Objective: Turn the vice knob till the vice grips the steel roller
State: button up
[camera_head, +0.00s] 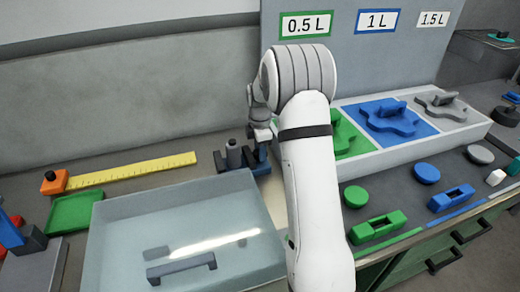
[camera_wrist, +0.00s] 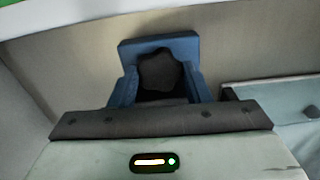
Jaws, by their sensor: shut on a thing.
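The steel roller (camera_head: 234,155) is a small grey upright cylinder with a narrower top, left of my gripper in the head view. It stands between dark jaw blocks of the vice (camera_head: 262,167), which has a blue part at its right end. I cannot tell whether both jaws touch the roller. My gripper (camera_head: 259,134) is at the vice's right end, partly hidden by my arm. In the wrist view, the dark lobed vice knob (camera_wrist: 160,70) sits between blue sides, in front of a blue block (camera_wrist: 160,43). My gripper is shut on the knob; the exact finger contact is unclear.
A clear-lidded box (camera_head: 185,235) with a handle stands in front of the vice. A yellow ruler (camera_head: 135,170) and green tray (camera_head: 73,212) lie left. A white rack (camera_head: 470,132) with green, blue and grey compartments stands right, with loose coloured parts before it.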

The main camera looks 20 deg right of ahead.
jog(key=shift+m+b, duration=0.5)
jog(key=shift+m, duration=2.3)
jog(key=shift+r, duration=0.1)
jog(key=o, duration=1)
notch_tip(320, 180, up, 8)
jog(key=shift+f, duration=0.15)
